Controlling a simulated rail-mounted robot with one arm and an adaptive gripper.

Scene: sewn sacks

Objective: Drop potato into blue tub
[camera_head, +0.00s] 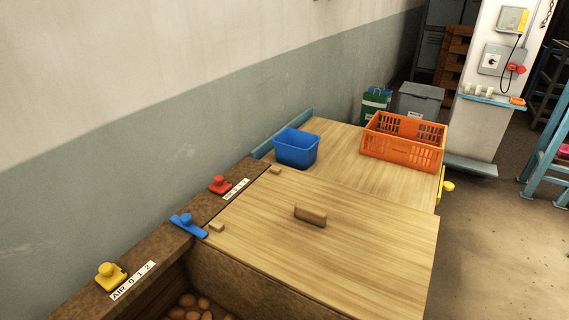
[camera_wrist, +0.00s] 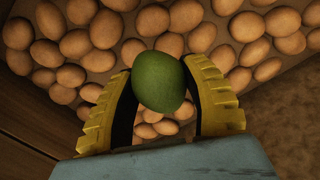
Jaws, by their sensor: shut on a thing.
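My gripper (camera_wrist: 160,72), with yellow ribbed fingers, is shut on a green potato (camera_wrist: 158,84) in the wrist view. The green potato is round and smooth and sits between the two fingers. Many brown potatoes (camera_wrist: 225,32) lie behind and around it in the wrist view. Some brown potatoes also show in the bin at the bottom of the head view (camera_head: 190,312). The blue tub (camera_head: 296,148) stands upright on the wooden top in the head view; its floor is mostly hidden. My gripper does not show in the head view.
An orange crate (camera_head: 403,142) stands right of the tub. A wooden lid (camera_head: 330,240) with a block handle (camera_head: 310,215) lies in front. Red (camera_head: 220,185), blue (camera_head: 187,225) and yellow (camera_head: 110,275) valve-like handles line the left ledge. The wood between tub and crate is clear.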

